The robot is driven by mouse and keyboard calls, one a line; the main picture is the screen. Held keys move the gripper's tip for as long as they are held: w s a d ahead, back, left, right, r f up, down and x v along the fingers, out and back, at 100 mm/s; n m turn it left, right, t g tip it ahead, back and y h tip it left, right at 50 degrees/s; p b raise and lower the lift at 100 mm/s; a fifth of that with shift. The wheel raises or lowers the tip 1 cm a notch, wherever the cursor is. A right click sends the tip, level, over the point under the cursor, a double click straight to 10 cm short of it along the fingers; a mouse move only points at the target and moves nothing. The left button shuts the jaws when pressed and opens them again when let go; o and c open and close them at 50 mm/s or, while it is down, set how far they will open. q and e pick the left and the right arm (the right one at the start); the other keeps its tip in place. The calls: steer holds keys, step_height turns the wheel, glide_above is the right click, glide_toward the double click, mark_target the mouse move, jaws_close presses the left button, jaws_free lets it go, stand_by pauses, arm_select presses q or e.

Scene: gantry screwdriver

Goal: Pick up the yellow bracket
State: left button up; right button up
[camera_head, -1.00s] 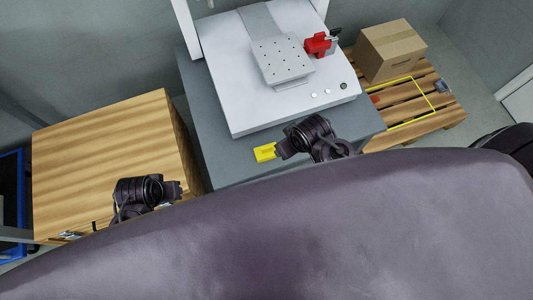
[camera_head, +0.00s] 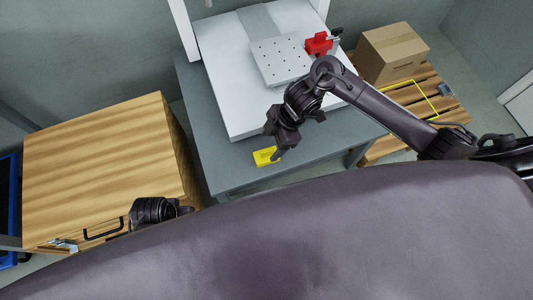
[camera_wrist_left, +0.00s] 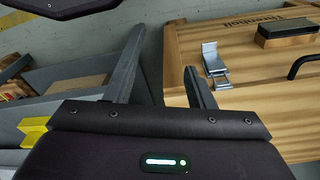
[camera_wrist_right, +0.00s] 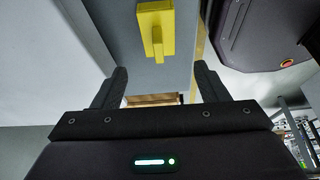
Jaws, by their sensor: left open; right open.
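The yellow bracket (camera_head: 263,156) lies on the grey table near its front edge, in front of the white machine base. My right gripper (camera_head: 276,149) is beside and above it, open, and partly covers the bracket's right side. In the right wrist view the bracket (camera_wrist_right: 155,28) lies beyond the open fingers (camera_wrist_right: 160,85), near the top of the picture, with an upright rib facing me. Nothing is between these fingers. My left gripper (camera_head: 184,210) is low at the wooden cabinet's right front. Its fingers (camera_wrist_left: 166,72) are open and empty in the left wrist view.
The white machine (camera_head: 235,108) with a perforated plate (camera_head: 281,62) and a red clamp (camera_head: 319,43) stands on the grey table (camera_head: 225,170). A wooden cabinet (camera_head: 100,160) is at left. A cardboard box (camera_head: 392,50) sits on a pallet (camera_head: 445,105) at right.

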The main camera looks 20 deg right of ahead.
mark_target(267, 150)
steer(key=shift+b+x, duration=0.45)
steer(key=shift+x, duration=1.05)
steer(key=x, duration=0.1)
steer(key=b+x, duration=0.1)
steer(key=x, duration=0.1)
steer(key=shift+d+f+b, duration=0.25)
steer(key=shift+f+b, duration=0.05)
steer(key=shift+f, duration=0.1)
steer(key=shift+w+a+f, duration=0.1)
steer(key=shift+a+f, duration=0.15)
steer(key=shift+f, duration=0.2)
arm_select(q)
steer(key=shift+m+t+h, duration=0.3)
steer(key=shift+t, duration=0.1)
steer(key=r, duration=0.1)
steer(key=d+r, duration=0.1)
steer(key=r, duration=0.2)
steer(key=shift+d+r, duration=0.3)
steer(key=shift+r, duration=0.05)
arm_select(e)
steer(key=c, duration=1.1)
